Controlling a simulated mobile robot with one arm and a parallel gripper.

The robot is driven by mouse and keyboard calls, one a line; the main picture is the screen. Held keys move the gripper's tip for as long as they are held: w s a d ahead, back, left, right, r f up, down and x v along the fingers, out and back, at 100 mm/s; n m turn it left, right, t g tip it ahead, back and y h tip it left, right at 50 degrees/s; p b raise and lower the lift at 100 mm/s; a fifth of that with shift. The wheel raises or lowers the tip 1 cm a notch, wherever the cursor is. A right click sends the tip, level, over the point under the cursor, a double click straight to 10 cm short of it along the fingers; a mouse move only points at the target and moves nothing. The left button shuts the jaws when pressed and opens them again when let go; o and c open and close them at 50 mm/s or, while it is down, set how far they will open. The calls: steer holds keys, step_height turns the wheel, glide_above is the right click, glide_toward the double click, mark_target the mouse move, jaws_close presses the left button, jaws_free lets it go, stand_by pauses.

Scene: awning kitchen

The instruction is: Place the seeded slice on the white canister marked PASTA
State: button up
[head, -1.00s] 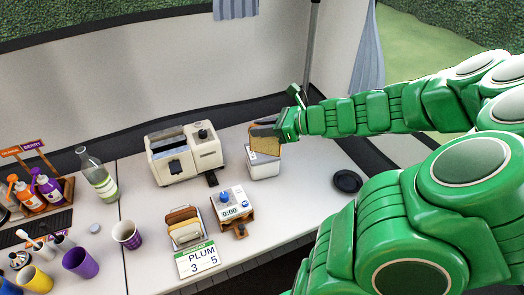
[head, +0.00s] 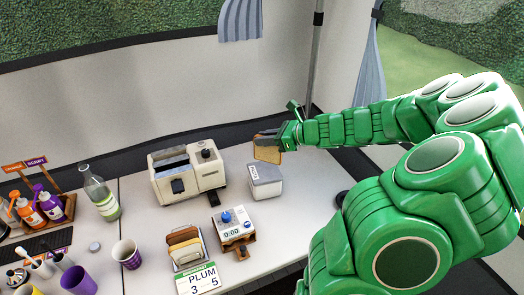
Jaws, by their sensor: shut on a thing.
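My gripper (head: 270,136) is shut on a slice of bread (head: 268,154), which hangs upright below the fingers. Its seeds are too small to make out. The white canister (head: 265,184) stands on the table just below and in front of the slice in the picture. Its lid is grey-white and its front label is too small to read. The slice's lower edge shows behind or above the canister's back edge; I cannot tell whether they touch.
A cream toaster (head: 188,172) stands left of the canister. Cups, bottles and a glass carafe (head: 100,197) fill the left.

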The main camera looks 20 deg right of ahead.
steer(key=shift+w+d+f, duration=0.2)
steer(key=shift+w+f, duration=0.6)
steer(key=shift+f, duration=0.7)
steer(key=shift+w+d+f, duration=0.15)
steer(key=shift+w+f, duration=0.7)
steer(key=shift+f, duration=0.65)
steer(key=shift+w+d+f, duration=0.2)
steer(key=shift+w+f, duration=0.6)
steer(key=shift+f, duration=0.7)
steer(key=shift+f, duration=0.15)
steer(key=o, duration=0.8)
